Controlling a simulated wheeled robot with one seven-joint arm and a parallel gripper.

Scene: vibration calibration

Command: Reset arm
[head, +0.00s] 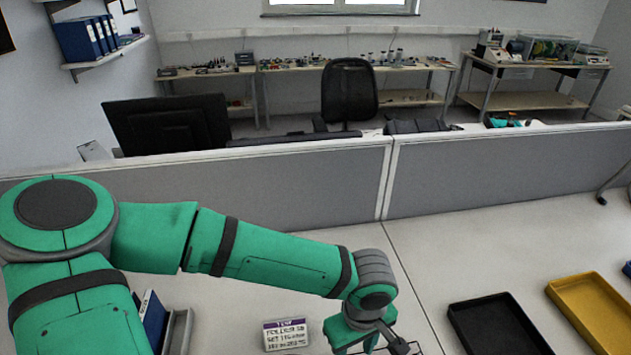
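My green arm reaches across the left and lower middle of the head view. My gripper (397,345) is at the bottom edge, low over the white table (440,255), left of a black tray. Only part of it shows, because the frame's lower edge cuts it off. I cannot tell whether its fingers are open or shut, or whether anything is between them.
A black tray (497,325) and a yellow tray (595,309) lie at the lower right. A small display with a purple top (286,334) is left of my gripper. A blue binder (153,318) stands at lower left. A grey partition (500,170) bounds the table's back.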

